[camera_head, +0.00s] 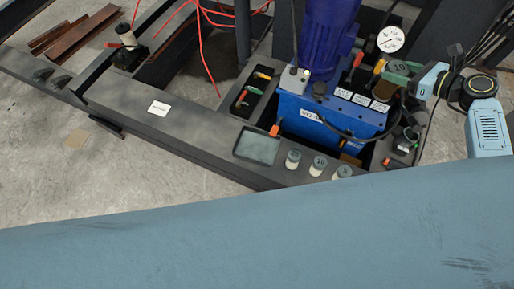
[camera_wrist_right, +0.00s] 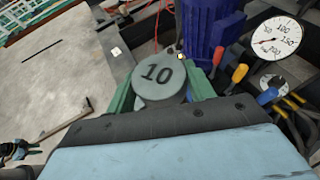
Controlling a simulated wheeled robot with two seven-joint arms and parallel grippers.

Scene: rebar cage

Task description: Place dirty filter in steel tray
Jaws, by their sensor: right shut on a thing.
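My right gripper (camera_head: 399,68) is shut on a round grey filter marked 10. The filter (camera_wrist_right: 160,82) shows between the green fingers in the right wrist view. It is held above the back right of the blue pump unit, in front of the gauge. A shallow grey-green tray (camera_head: 257,148) lies on the dark frame left of the pump unit and looks empty. It is well to the left of my right gripper and is hidden in the wrist view. My left gripper does not show in the head view.
Several small round jars (camera_head: 318,165) stand right of the tray. The blue pump unit (camera_head: 330,118) with its motor (camera_head: 327,35) stands between gripper and tray. A compartment of coloured-handled tools (camera_head: 253,92) is behind the tray. A pressure gauge (camera_head: 390,39) and cables are near the gripper.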

